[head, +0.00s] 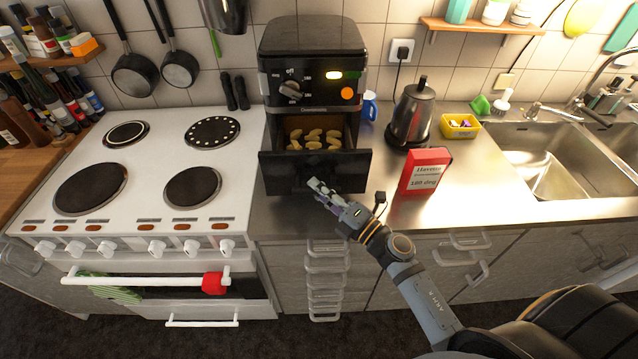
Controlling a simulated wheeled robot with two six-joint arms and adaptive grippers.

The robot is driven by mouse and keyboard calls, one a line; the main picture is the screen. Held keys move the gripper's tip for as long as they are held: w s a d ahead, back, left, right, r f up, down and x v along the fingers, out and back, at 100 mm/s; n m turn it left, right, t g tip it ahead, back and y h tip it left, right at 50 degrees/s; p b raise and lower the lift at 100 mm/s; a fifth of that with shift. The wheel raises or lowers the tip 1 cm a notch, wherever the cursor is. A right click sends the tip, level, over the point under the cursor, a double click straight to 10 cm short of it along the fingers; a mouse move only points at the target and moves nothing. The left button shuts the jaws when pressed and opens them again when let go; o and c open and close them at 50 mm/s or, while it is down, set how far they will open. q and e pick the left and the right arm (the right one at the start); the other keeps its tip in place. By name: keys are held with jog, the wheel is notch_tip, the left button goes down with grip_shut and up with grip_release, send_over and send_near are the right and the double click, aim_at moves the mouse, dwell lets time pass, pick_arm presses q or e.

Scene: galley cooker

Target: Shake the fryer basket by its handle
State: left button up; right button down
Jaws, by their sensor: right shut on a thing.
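The black air fryer (312,52) stands on the steel counter in the middle of the head view. Its fryer basket (280,172) is pulled out at the front, and several golden food pieces (313,138) lie inside it. My right gripper (320,188) is at the lower middle of the basket's front and is shut on the handle there. The handle itself is mostly hidden by the fingers. My left gripper does not show.
A white cooker (160,165) is at the left.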

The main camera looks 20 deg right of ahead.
dwell(0.3)
jog(key=c, duration=1.3)
grip_release()
jog(key=shift+o, duration=0.2)
jog(key=v, duration=1.2)
